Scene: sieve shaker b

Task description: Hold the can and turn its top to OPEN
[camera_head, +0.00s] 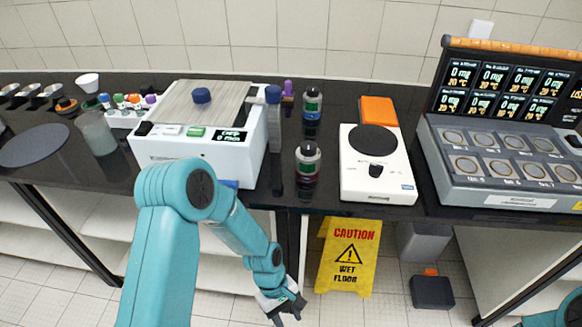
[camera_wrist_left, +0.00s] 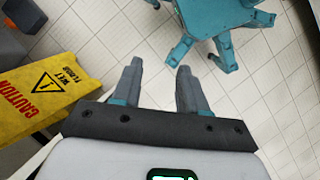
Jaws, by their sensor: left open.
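Two small can-like containers stand upright on the black bench in the head view. The farther can (camera_head: 312,104) has a dark top with blue and green bands. I cannot read OPEN or any other mark on either top. My left gripper (camera_head: 289,309) hangs low in front of the bench, well below and apart from both cans. In the left wrist view my left gripper (camera_wrist_left: 160,70) has its fingers spread with only floor between them. My right gripper is out of view.
A white shaker machine (camera_head: 240,155) stands left of the cans, a white hotplate-like device (camera_head: 347,178) right of them. A yellow wet-floor sign (camera_head: 347,262) stands below the bench; it also shows in the left wrist view (camera_wrist_left: 62,88). A grey multi-station balance (camera_head: 490,150) is far right.

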